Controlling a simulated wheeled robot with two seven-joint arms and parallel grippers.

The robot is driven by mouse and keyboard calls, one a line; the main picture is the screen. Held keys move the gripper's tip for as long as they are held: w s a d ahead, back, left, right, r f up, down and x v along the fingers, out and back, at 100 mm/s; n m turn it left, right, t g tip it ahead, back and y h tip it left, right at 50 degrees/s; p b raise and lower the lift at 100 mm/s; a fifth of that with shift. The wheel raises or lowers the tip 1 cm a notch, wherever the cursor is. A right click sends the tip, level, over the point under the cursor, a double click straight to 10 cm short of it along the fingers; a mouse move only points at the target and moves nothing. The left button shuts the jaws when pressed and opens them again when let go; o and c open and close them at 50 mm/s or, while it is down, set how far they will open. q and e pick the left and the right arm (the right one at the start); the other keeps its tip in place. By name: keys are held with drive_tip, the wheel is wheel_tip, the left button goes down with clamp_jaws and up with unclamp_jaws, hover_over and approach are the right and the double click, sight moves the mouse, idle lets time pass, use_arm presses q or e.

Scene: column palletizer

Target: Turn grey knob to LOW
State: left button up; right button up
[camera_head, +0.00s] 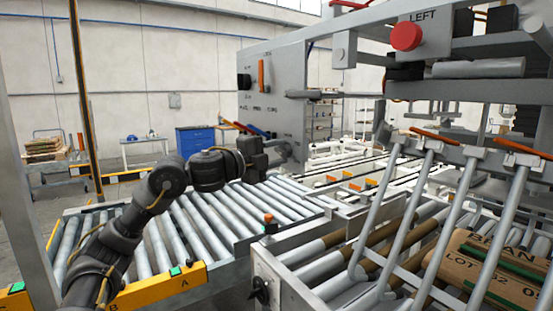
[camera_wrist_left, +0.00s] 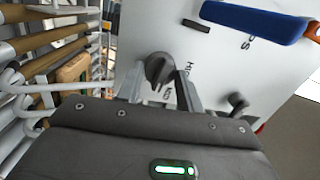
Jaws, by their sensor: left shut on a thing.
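The grey knob (camera_wrist_left: 160,70) sits on a light grey panel (camera_wrist_left: 140,25) in the left wrist view. It is dark grey with a raised ridge. Lettering beside it is partly covered; part of HIGH can be read, and I cannot tell which mark the ridge points at. My left gripper (camera_wrist_left: 160,92) has one finger on each side of the knob and is shut on it. In the head view my left gripper (camera_head: 282,150) is at the lower part of the grey panel (camera_head: 285,75), and the knob cannot be made out there. My right gripper is not in view.
A blue handle (camera_wrist_left: 255,20) and another dark knob (camera_wrist_left: 238,102) are on the panel near the gripper. A roller conveyor (camera_head: 165,240) lies below my left arm. At right are slanted bars, a red button (camera_head: 406,36) and a brown sack (camera_head: 490,270) on rollers.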

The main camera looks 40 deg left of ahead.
use_arm(q)
drive_tip(key=m+b, duration=0.1)
drive_tip(key=m, duration=0.3)
drive_tip(key=shift+f+m+h, duration=0.1)
drive_tip(key=shift+m+h, duration=0.2)
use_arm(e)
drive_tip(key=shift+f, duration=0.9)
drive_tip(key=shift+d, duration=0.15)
use_arm(q)
drive_tip(key=o, duration=1)
drive_tip(key=shift+b, duration=0.35)
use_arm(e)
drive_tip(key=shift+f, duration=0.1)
use_arm(q)
drive_tip(key=shift+s+a+f, duration=0.15)
drive_tip(key=shift+s+f, duration=0.05)
drive_tip(key=shift+s, duration=0.1)
drive_tip(key=shift+b+v, duration=3.85)
drive_tip(key=shift+v, duration=1.2)
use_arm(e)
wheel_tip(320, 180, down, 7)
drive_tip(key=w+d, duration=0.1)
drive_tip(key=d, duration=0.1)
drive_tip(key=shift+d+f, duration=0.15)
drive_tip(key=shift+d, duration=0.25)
